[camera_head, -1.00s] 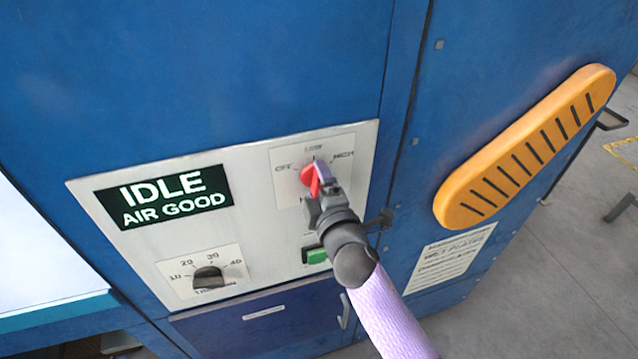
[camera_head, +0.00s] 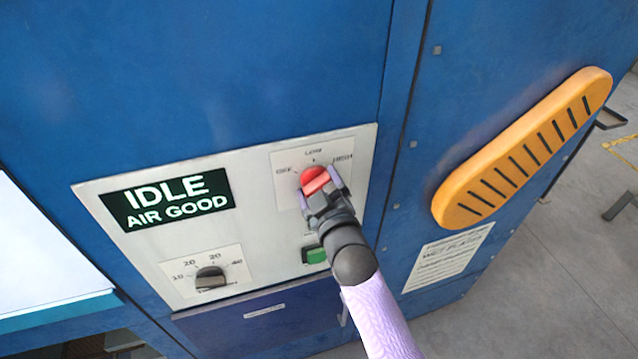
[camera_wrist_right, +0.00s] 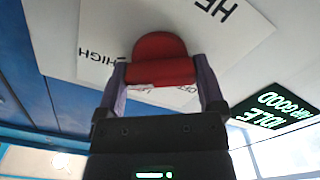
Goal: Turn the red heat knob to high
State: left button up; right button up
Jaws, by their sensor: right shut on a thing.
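The red heat knob (camera_head: 313,176) sits on a white plate labelled OFF, LOW and HIGH in the head view. My right gripper (camera_head: 322,188) is shut on the knob, with one purple finger on each side. The wrist view shows the knob (camera_wrist_right: 160,58) as a red disc with a raised bar, and the bar lies between the two fingertips (camera_wrist_right: 160,76). The HIGH label (camera_wrist_right: 97,55) is beside the left finger there. Which mark the knob points at is hard to tell, as the gripper covers part of it. My left gripper is not in view.
The display (camera_head: 168,199) reads IDLE, AIR GOOD. A black timer knob (camera_head: 210,278) is at lower left of the panel. A green button (camera_head: 316,255) is just below my right gripper.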

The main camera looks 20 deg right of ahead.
jog(key=shift+f+m, duration=0.1)
jog(key=shift+m, duration=0.5)
jog(key=o, duration=1)
jog(key=shift+c, duration=0.2)
jog(key=s, duration=1)
jog(key=shift+d, duration=0.2)
